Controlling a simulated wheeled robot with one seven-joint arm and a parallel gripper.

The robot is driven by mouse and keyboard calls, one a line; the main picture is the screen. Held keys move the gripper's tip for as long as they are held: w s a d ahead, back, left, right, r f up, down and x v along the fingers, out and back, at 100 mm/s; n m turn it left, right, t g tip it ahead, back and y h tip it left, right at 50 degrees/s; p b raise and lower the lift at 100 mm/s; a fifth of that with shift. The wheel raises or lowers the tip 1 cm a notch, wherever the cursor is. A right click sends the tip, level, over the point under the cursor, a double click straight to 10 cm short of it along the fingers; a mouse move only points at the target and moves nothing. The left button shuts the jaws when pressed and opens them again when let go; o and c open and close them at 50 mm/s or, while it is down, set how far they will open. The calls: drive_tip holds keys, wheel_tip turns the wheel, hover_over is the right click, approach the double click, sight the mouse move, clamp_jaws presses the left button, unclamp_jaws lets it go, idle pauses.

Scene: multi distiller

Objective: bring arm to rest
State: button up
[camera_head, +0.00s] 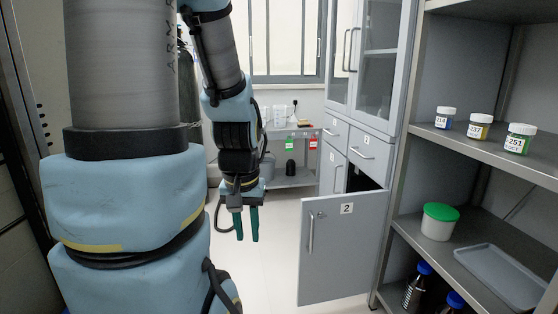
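My arm hangs from the upper left of the head view and bends down near the middle. My gripper (247,238) points straight down with two dark green fingers. The fingers stand apart with a gap between them, and nothing is seen between them. The gripper is in front of the pale floor, left of the open cabinet door, and touches nothing that I can see.
A grey cabinet door (345,255) marked 2 stands open at the centre right. A shelf (478,148) on the right holds labelled jars, a green-lidded tub (440,222) and a grey tray (500,277). A small table (292,180) stands behind. Floor between is clear.

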wheel_tip(320, 180, up, 18)
drive_tip(key=p, duration=1.5)
drive_tip(key=shift+f, duration=0.1)
